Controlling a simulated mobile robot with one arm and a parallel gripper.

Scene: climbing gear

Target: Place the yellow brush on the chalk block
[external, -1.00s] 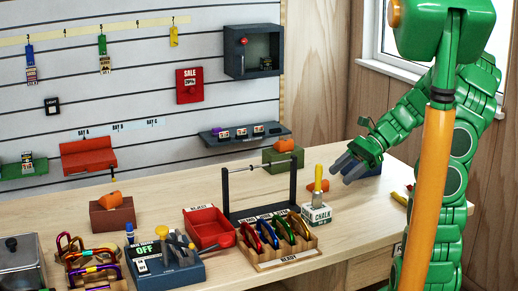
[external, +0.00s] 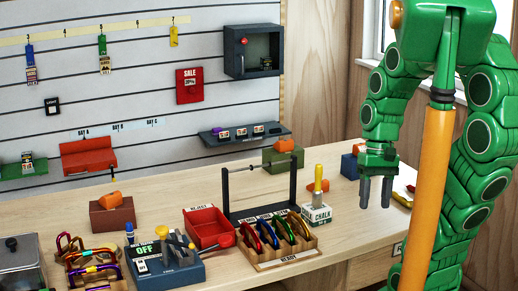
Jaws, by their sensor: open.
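The yellow brush (external: 318,178) stands upright on the chalk block (external: 317,214), a white and green block labelled CHALK near the right part of the bench. My gripper (external: 375,192) is open and empty, pointing down to the right of the brush and clear of it.
A wooden rack of coloured carabiners (external: 283,243) and a red REJECT tray (external: 208,228) lie left of the chalk block. A dark frame with a bar (external: 225,190) stands behind the rack. A blue block with an orange piece (external: 349,166) sits behind my gripper.

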